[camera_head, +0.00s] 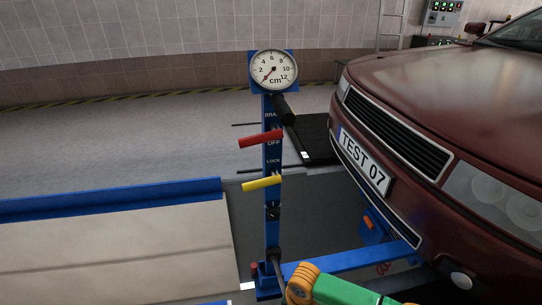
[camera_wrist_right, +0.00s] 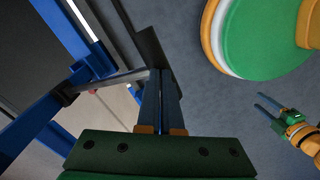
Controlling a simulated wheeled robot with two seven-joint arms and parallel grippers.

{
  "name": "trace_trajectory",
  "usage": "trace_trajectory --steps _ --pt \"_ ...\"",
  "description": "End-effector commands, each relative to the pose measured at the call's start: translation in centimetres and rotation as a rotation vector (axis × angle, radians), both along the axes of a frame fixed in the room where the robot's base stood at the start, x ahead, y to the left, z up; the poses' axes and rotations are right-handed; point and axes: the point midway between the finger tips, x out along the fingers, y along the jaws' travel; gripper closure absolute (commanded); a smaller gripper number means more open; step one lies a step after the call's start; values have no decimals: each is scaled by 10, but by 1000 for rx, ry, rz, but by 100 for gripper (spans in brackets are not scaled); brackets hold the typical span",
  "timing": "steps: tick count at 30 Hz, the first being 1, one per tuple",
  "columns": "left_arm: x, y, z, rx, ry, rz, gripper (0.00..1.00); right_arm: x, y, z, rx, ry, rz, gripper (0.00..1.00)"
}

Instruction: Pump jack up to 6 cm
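The jack's blue post (camera_head: 272,225) stands beside the dark red car (camera_head: 430,85). The round gauge (camera_head: 273,69) on top has its red needle pointing lower left, near the low end below 2. A red lever (camera_head: 261,140) and a yellow lever (camera_head: 262,184) stick out to the left. A grey pump lever (camera_head: 280,270) leaves the post's foot and also shows in the wrist view (camera_wrist_right: 110,80). My right gripper (camera_wrist_right: 160,74) has its fingers close together at the lever's far end, seemingly shut on it. My left gripper (camera_wrist_right: 270,105) is open and empty, apart from the lever.
A blue jack arm (camera_head: 345,258) runs from the post towards the car's front. A black-gripped handle (camera_head: 285,108) leans from the upper post. A blue-edged ramp (camera_head: 110,200) lies left of the post. Grey floor (camera_head: 130,130) behind is open.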

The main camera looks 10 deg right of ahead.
Motion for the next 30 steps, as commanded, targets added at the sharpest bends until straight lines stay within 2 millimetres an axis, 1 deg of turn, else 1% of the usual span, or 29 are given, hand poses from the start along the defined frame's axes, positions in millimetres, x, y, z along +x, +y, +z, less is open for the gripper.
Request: trace_trajectory --steps 3,5,9,21,27,29,30 --pt "0 0 -1 0 0 0 50 0 -1 -1 -2 1 -1 100" --pt "0 0 -4 0 -1 0 50 -2 0 -7 -1 2 -1 100" --pt "1 0 -14 0 -1 0 50 -6 -1 -25 -2 2 -1 100" --pt "1 0 -40 0 -1 0 50 -19 -1 -71 -1 2 -1 100" --pt "0 0 -33 -1 0 0 50 -18 -1 -64 -2 1 -1 100" --pt "0 0 -27 -1 0 0 50 -16 -1 -57 -2 0 -1 100" --pt "0 0 -21 -1 0 0 50 -15 -1 -50 -1 0 -1 100"
